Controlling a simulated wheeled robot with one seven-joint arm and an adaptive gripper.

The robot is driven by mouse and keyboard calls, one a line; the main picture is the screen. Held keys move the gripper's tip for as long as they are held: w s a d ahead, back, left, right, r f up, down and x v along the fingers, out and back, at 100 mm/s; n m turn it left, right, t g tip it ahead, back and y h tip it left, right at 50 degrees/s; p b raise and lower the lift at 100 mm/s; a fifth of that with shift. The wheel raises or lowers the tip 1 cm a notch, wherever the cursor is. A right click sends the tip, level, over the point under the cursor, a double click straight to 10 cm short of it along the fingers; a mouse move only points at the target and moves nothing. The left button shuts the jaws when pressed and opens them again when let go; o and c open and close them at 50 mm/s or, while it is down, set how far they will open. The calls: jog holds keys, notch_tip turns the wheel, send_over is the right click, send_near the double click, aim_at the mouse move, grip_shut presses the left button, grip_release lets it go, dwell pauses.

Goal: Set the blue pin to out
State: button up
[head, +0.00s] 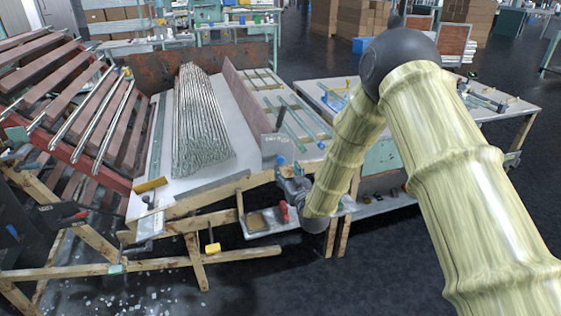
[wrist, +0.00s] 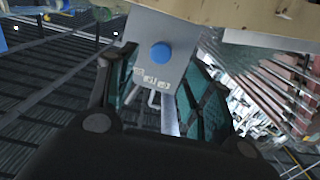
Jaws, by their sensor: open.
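The blue pin (wrist: 161,53) shows in the wrist view as a round blue knob on a grey metal plate (wrist: 185,40) with lettering too blurred to read. In the head view the blue pin (head: 281,160) is a small blue dot below a grey plate marked with text (head: 273,141), at the front edge of the bench. My gripper (wrist: 160,85) is open, with one teal-padded finger on each side of the plate's lower part in the wrist view. The pin lies ahead of the gap between the fingers, and nothing is held. In the head view my gripper (head: 290,180) is just below the pin.
A bundle of glass tubes (head: 203,120) lies on the bench left of the plate. A roller rack (head: 75,100) stands at far left. A lower shelf (head: 258,226) holds a red-handled tool (head: 284,211). A wooden beam (wrist: 240,12) crosses the top of the wrist view.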

aim_at(281, 161)
jog(key=x, duration=0.8)
jog(key=shift+w+a+f, duration=0.1)
jog(key=shift+w, duration=0.25)
jog(key=shift+c, duration=0.2)
grip_shut()
